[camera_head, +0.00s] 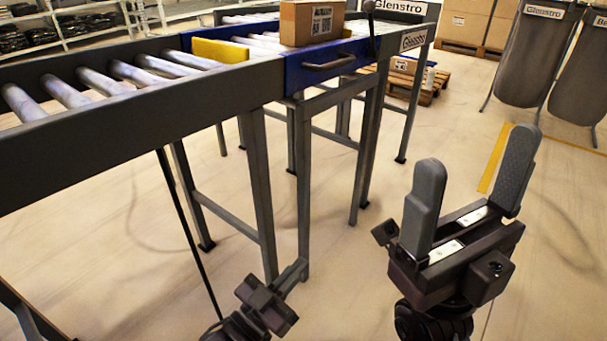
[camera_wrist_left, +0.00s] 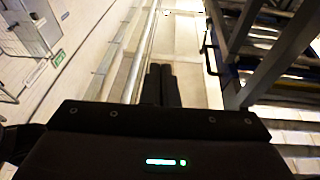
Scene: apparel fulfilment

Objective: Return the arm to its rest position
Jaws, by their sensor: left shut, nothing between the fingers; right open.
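My left gripper (camera_head: 297,270) is low in the head view, below the roller conveyor and near its legs. Its dark fingers are together with nothing between them, as the left wrist view also shows (camera_wrist_left: 161,85). My right gripper (camera_head: 472,170) is at the lower right of the head view. Its two grey fingers stand upright and wide apart, with nothing between them. Most of both arms is outside the picture.
A roller conveyor (camera_head: 130,125) runs across the upper left. A cardboard box (camera_head: 312,22) sits on its blue section (camera_head: 325,66). A pallet (camera_head: 428,92) and hanging grey bags (camera_head: 535,60) stand behind. Open floor lies around my right gripper.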

